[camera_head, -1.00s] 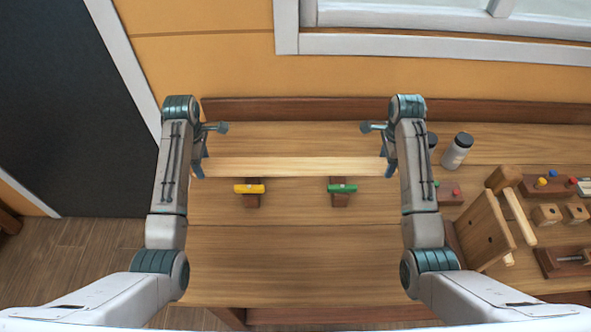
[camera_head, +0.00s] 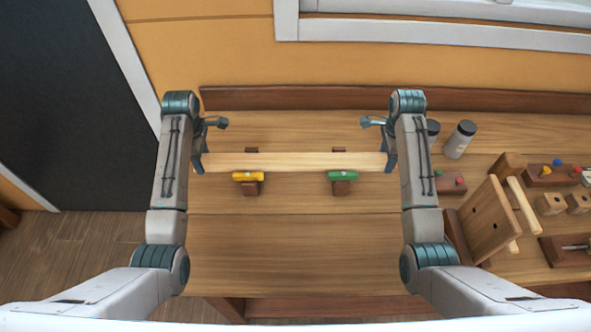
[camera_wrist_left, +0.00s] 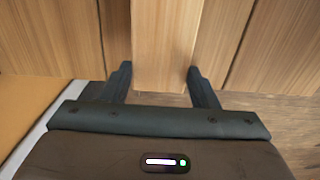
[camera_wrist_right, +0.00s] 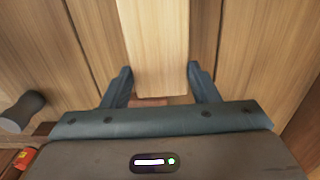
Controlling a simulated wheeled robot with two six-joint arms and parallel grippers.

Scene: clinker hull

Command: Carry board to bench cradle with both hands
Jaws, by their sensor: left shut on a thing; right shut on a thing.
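A long pale wooden board (camera_head: 292,162) lies level across the head view between my two grippers. My left gripper (camera_head: 200,163) is shut on its left end; in the left wrist view the fingers flank the board (camera_wrist_left: 165,50). My right gripper (camera_head: 388,163) is shut on its right end, and the right wrist view shows the board (camera_wrist_right: 155,45) between the fingers. The bench cradle shows as two brown blocks, one with a yellow clamp (camera_head: 248,176), the other with a green clamp (camera_head: 342,175). The board passes over both blocks and hides their middles. I cannot tell whether it touches them.
Two grey-lidded jars (camera_head: 460,139) stand right of my right arm. An upright wooden panel (camera_head: 488,222), small drilled blocks (camera_head: 550,204) and a brown peg block (camera_head: 553,174) fill the bench's right side. The front of the bench (camera_head: 290,250) is clear.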

